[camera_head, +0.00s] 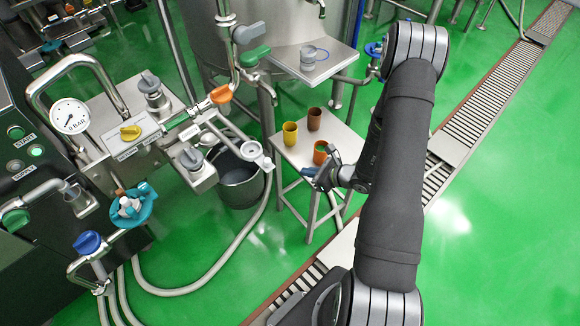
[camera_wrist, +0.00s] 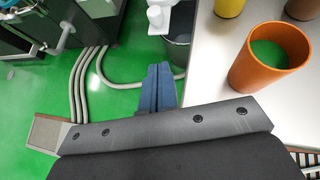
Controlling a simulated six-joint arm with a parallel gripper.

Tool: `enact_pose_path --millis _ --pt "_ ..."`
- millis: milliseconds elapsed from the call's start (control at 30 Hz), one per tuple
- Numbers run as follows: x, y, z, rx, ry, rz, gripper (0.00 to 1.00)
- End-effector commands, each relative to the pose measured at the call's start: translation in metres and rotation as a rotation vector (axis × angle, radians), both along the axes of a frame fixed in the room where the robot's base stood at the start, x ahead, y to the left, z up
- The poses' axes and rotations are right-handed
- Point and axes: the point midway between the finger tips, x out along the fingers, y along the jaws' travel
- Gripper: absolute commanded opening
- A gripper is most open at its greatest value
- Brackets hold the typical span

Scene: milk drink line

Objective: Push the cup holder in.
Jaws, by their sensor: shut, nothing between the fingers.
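The cup holder (camera_head: 252,150) appears to be the pale ring-ended arm that sticks out from the valve block, above a dark bucket. A white part of it shows at the top of the wrist view (camera_wrist: 160,16). My gripper (camera_head: 311,173) is right of the holder and a little lower in the picture, by the small table, apart from the holder. In the wrist view, its blue fingers (camera_wrist: 157,88) are together with nothing between them. How far the holder sticks out is hard to tell.
The small table (camera_head: 287,157) bears a yellow cup (camera_head: 290,135), a brown cup (camera_head: 314,119) and an orange cup (camera_head: 320,153), close beside my gripper. The bucket (camera_head: 240,188) stands below the holder. Hoses (camera_head: 205,280) cross the green floor.

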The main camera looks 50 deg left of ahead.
Motion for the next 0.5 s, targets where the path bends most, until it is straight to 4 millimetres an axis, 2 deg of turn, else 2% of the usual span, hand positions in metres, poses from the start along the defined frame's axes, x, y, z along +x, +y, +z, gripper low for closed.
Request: enact_pose_path --millis 500 --pt "-0.024 0.084 -0.05 0.002 -0.004 0.008 0.0"
